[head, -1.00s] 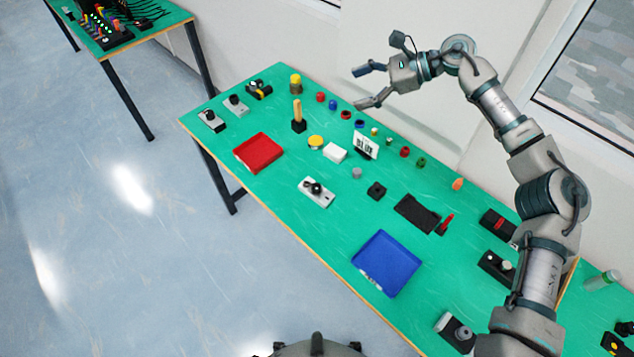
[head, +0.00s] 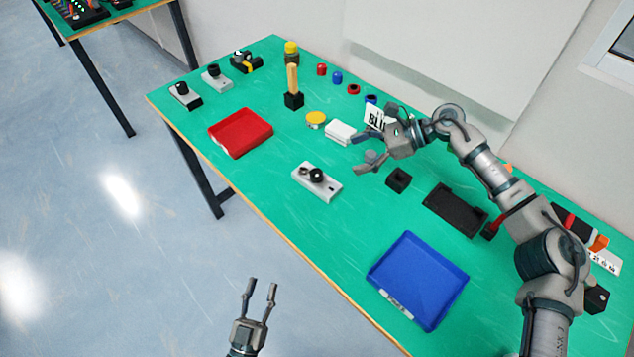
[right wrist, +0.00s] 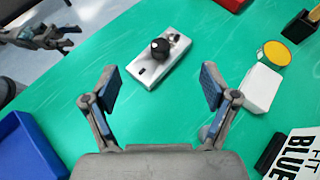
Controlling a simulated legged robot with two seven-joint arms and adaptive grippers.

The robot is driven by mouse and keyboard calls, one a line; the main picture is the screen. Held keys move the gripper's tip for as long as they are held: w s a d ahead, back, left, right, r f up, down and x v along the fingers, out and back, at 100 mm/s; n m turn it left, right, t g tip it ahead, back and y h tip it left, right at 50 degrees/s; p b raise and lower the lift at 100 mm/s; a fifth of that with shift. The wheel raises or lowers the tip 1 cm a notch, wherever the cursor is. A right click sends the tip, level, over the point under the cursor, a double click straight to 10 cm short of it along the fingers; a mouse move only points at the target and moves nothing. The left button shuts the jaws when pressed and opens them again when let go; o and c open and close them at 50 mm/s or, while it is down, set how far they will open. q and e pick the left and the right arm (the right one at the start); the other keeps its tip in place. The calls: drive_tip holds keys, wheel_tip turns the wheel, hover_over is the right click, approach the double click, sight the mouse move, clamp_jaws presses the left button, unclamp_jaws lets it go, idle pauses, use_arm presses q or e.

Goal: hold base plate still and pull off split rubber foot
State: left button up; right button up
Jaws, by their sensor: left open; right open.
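The base plate (head: 305,177) is a light grey slab lying on the green table, between the red and blue trays. A round black piece, apparently the rubber foot (head: 317,174), sits on top of it; whether it is split is too small to tell. In the right wrist view the plate (right wrist: 148,74) and black foot (right wrist: 160,47) lie ahead, beyond the fingertips. My right gripper (head: 360,153) is open and empty, above the table to the right of the plate. My left gripper (head: 262,287) is open and empty, off the table's front edge.
A red tray (head: 240,149) lies left of the plate and a blue tray (head: 373,283) to its lower right. A white block (head: 339,131), a yellow-topped disc (head: 316,119) and a black block (head: 398,180) are near my right gripper. The table around the plate is clear.

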drive_tip(key=b, duration=0.2)
approach(323, 177)
drive_tip(key=shift+w+a+f, duration=0.25)
drive_tip(key=shift+w+a, duration=0.05)
drive_tip(key=shift+a, duration=0.05)
drive_tip(key=shift+a+f, duration=0.1)
drive_tip(key=shift+a, duration=0.05)
drive_tip(key=x, duration=0.8)
drive_tip(key=shift+s, duration=0.1)
drive_tip(key=shift+s+a+f+b, duration=0.1)
drive_tip(key=shift+a+f+b, duration=0.2)
drive_tip(key=shift+a, duration=0.2)
use_arm(q)
drive_tip(key=s+r+t, duration=0.3)
drive_tip(key=r, duration=0.3)
drive_tip(key=shift+a+n+t+h, duration=0.3)
drive_tip(key=shift+a+t, duration=0.1)
use_arm(e)
drive_tip(key=shift+f, duration=0.15)
